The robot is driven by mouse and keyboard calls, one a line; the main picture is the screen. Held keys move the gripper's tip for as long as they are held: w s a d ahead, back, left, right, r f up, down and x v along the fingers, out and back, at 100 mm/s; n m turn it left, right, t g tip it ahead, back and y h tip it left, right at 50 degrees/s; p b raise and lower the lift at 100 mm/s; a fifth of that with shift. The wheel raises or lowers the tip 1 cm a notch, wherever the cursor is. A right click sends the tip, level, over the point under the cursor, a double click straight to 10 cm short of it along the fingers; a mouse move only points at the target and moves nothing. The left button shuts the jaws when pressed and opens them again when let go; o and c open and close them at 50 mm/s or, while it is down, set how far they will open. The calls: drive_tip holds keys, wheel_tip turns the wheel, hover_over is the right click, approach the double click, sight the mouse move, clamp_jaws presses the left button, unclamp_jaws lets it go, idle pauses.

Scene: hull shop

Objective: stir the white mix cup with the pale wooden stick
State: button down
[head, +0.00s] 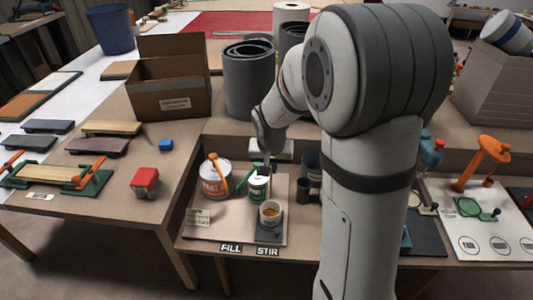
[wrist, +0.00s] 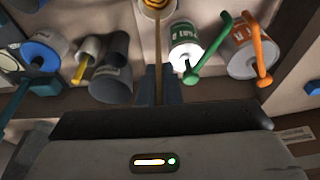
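The white mix cup (head: 270,210) stands on a dark pad by the STIR label, with orange-brown contents showing in its mouth. It also shows, cut off, at the top edge of the wrist view (wrist: 148,12). The pale wooden stick (wrist: 158,50) runs from between my gripper's fingers (wrist: 158,88) toward the cup in the wrist view. Its far end overlaps the cup's mouth; I cannot tell how deep it is. My gripper (head: 268,172) is shut on the stick, above and behind the cup in the head view. The stick is not clear in the head view.
A green-labelled tin (head: 259,189) and an orange-labelled paint tin (head: 215,180) stand close behind and left of the cup. Dark cups (head: 303,187) stand to the right, partly behind my arm. A board (head: 230,232) lies under the cup and tins. A cardboard box (head: 170,90) stands back left.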

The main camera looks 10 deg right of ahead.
sight(271, 193)
drive_tip(key=shift+f+b, duration=4.7)
drive_tip(key=shift+f, duration=1.2)
drive_tip(key=shift+s+d, duration=0.1)
drive_tip(key=shift+d, duration=0.05)
